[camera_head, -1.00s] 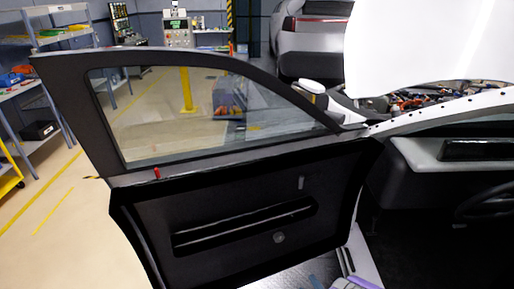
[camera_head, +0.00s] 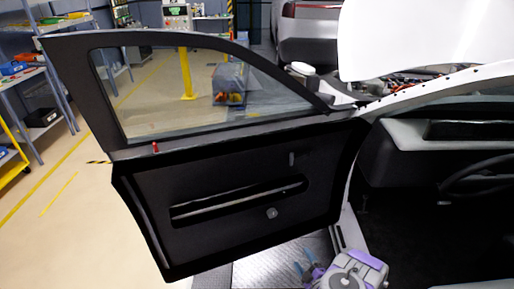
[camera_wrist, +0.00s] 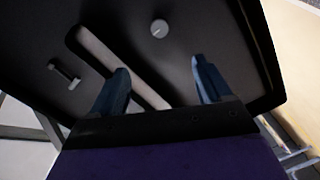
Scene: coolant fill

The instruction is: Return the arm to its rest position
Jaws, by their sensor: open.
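My gripper (camera_wrist: 160,88) is open and empty in the wrist view, its two blue fingers spread apart. The inner panel of the open car door (camera_wrist: 200,35) lies beyond the fingers, with its slot and round knob. I cannot tell how close the fingers are to the panel. In the head view my gripper (camera_head: 308,268) shows at the bottom, with blue fingers and a purple and grey wrist. It sits low, below and to the right of the black car door (camera_head: 230,225), by the door opening.
The car interior with a steering wheel (camera_head: 480,175) is at the right. The raised white hood (camera_head: 430,35) is at the upper right. Shelves (camera_head: 35,80) stand at the far left. The floor (camera_head: 75,215) left of the door is clear.

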